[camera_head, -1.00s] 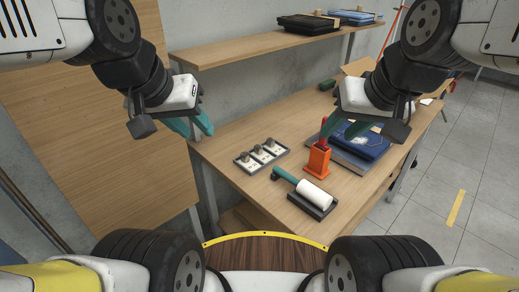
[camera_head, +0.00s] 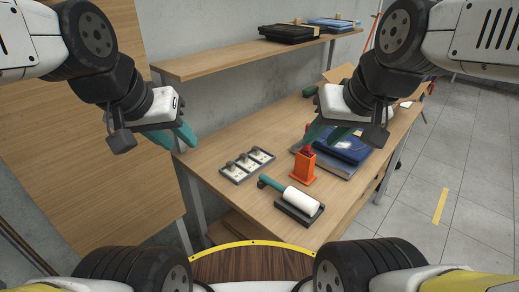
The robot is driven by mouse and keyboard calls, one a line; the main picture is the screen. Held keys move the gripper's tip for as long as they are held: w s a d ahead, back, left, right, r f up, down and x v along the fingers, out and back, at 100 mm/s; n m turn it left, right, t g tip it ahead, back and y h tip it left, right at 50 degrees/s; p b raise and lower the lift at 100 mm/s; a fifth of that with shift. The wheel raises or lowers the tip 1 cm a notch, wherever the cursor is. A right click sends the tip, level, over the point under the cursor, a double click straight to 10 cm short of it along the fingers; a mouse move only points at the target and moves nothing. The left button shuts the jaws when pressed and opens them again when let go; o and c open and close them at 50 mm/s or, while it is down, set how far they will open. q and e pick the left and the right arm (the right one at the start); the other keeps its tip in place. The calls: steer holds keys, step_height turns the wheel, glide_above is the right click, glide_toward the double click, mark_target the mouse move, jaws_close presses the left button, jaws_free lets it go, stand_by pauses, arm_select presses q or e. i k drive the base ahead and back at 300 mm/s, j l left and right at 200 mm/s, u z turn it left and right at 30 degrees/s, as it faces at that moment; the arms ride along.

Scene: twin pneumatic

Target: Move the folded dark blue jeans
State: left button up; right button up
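A folded dark blue garment (camera_head: 350,147), which looks like the jeans, lies on a flat grey-blue item (camera_head: 334,168) at the right of the wooden table (camera_head: 252,130). My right gripper (camera_head: 319,142) hangs in front of its left part in the picture and partly hides it; contact cannot be told. My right gripper's teal fingers look apart and empty. My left gripper (camera_head: 184,146) is over the table's left end, away from the garment, with its teal fingers apart and empty.
An orange holder (camera_head: 304,170) with a red-handled tool stands beside the garment. A lint roller (camera_head: 299,201) and a grey tray with several knobs (camera_head: 247,165) lie nearer. Folded black (camera_head: 286,34) and blue (camera_head: 332,25) items sit on the shelf (camera_head: 215,62). A cardboard box (camera_head: 340,74) is behind.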

mark_target(352, 151)
steer(key=z, duration=1)
steer(key=k+l, duration=0.1)
steer(key=l, duration=0.6)
steer(key=i+l, duration=0.1)
steer(key=l, duration=0.3)
steer(key=i+l, duration=0.1)
steer(key=l, duration=0.25)
steer(key=i+l+u, duration=0.1)
steer(key=l, duration=0.3)
steer(key=i, duration=0.8)
steer(key=i+j, duration=0.2)
steer(key=j+u, duration=0.05)
